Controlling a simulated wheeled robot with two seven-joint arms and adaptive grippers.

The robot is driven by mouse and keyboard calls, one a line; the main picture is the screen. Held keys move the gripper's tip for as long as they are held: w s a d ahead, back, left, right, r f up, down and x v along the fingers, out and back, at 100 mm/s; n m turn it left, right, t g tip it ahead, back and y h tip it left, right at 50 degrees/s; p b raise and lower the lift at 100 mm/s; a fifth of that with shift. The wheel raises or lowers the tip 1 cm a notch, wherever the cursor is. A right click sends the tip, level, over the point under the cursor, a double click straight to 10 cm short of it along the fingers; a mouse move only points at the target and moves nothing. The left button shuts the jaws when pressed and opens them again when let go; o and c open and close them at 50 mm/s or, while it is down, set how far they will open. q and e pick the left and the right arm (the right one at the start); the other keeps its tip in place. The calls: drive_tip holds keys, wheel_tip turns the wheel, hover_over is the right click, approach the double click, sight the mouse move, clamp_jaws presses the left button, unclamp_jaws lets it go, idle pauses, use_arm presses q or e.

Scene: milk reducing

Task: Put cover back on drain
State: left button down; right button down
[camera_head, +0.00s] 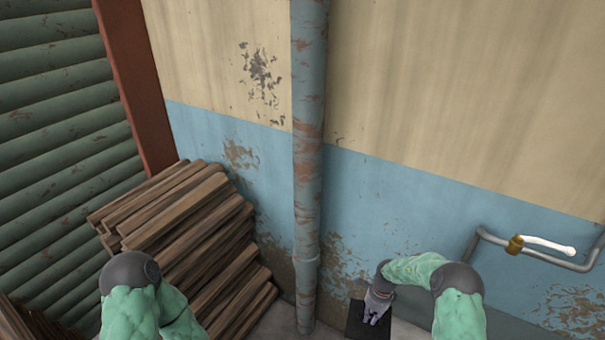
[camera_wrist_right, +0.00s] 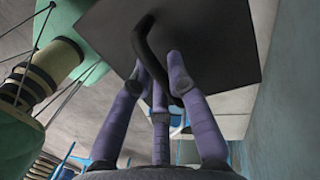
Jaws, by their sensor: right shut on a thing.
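The cover is a dark square plate (camera_head: 354,321), low in the head view near the foot of the wall. In the right wrist view the dark plate (camera_wrist_right: 215,35) fills the top, with a black bent handle (camera_wrist_right: 146,50) on its face. My right gripper (camera_head: 373,319) is at the plate's right side in the head view. In the wrist view its purple fingers (camera_wrist_right: 157,70) are closed around the handle. Whether the plate touches the floor is unclear. I cannot make out the drain opening. Of my left arm only upper links show at lower left; its gripper is out of view.
A vertical drainpipe (camera_head: 308,170) runs down the wall left of the plate. Stacked wooden planks (camera_head: 190,235) stand at left. A wall pipe with a brass fitting and white lever (camera_head: 543,245) juts out at right. Some bare grey floor shows at the bottom.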

drive_tip(key=s+a+r+n+h+b, duration=0.1)
drive_tip(key=s+a+r+n, duration=0.2)
drive_tip(key=s+r+n, duration=0.3)
drive_tip(key=s+a+r+n+h+b, duration=0.1)
drive_tip(key=s+a+r+n+h, duration=0.1)
drive_tip(key=s+r+n, duration=0.4)
drive_tip(key=shift+s+a+r+n, duration=0.2)
drive_tip(key=shift+a+r+n, duration=0.3)
drive_tip(key=shift+r+n, duration=3.25)
drive_tip(key=shift+f+n, duration=0.95)
drive_tip(key=shift+s, duration=0.1)
